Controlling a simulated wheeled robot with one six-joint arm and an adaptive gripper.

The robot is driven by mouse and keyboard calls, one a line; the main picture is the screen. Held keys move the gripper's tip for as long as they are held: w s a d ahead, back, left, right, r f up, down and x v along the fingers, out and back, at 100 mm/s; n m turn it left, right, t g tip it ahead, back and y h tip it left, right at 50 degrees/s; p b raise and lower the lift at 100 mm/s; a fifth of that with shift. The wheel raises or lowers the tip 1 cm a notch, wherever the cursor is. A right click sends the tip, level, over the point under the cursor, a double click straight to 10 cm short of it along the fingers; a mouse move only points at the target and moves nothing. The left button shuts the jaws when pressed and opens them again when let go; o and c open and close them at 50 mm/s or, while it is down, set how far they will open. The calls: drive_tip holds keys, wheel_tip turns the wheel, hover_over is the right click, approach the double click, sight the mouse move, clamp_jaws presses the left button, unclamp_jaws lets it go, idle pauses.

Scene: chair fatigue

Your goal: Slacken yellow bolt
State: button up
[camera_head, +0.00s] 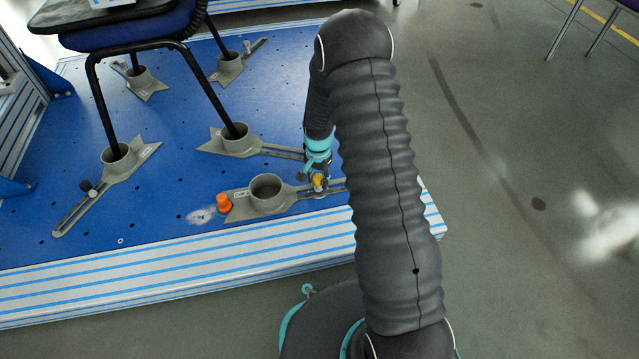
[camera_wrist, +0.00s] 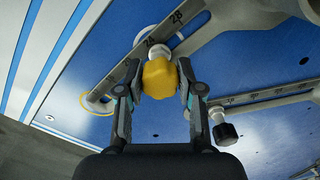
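The yellow bolt (camera_head: 319,180) has a lobed yellow head and sits in the slotted arm of a grey base clamp (camera_head: 240,209) on the blue platform. In the wrist view the bolt's yellow head (camera_wrist: 160,80) lies between the two fingers of my gripper (camera_wrist: 160,75), with a pale washer and the slot beyond it. The fingers stand against both sides of the head, with no clear gap visible. In the head view my gripper (camera_head: 318,172) is small and partly hidden by my arm, right at the bolt.
An orange bolt (camera_head: 224,202) stands at the clamp's left end. A black-headed bolt (camera_wrist: 225,133) is close to my right finger in the wrist view. A chair (camera_head: 140,45) stands with its legs in similar clamps. The floor (camera_head: 520,200) at right is open.

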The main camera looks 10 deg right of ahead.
drive_tip(key=shift+n, duration=0.7)
drive_tip(key=shift+n, duration=0.7)
drive_tip(key=shift+n, duration=0.7)
drive_tip(key=o, duration=0.7)
